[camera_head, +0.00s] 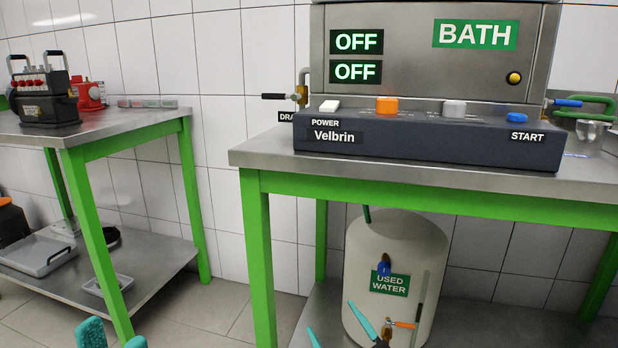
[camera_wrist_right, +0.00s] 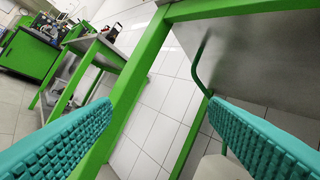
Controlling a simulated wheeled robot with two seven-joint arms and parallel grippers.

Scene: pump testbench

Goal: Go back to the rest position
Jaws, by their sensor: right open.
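My left gripper (camera_head: 115,330) shows only its teal fingertips at the bottom left of the head view. They stand apart with nothing seen between them. My right gripper (camera_head: 330,316) is at the bottom centre, in front of the white used-water tank (camera_head: 400,250). In the right wrist view its two teal fingers (camera_wrist_right: 150,140) are wide apart and empty. A green table leg and tiled wall show between them.
The bath bench (camera_head: 268,153) has green legs and carries the bath unit (camera_head: 400,50) with a dark control panel (camera_head: 430,140). Both displays read OFF. A second table (camera_head: 140,122) at left holds a black device (camera_head: 45,100). Floor shows between the tables.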

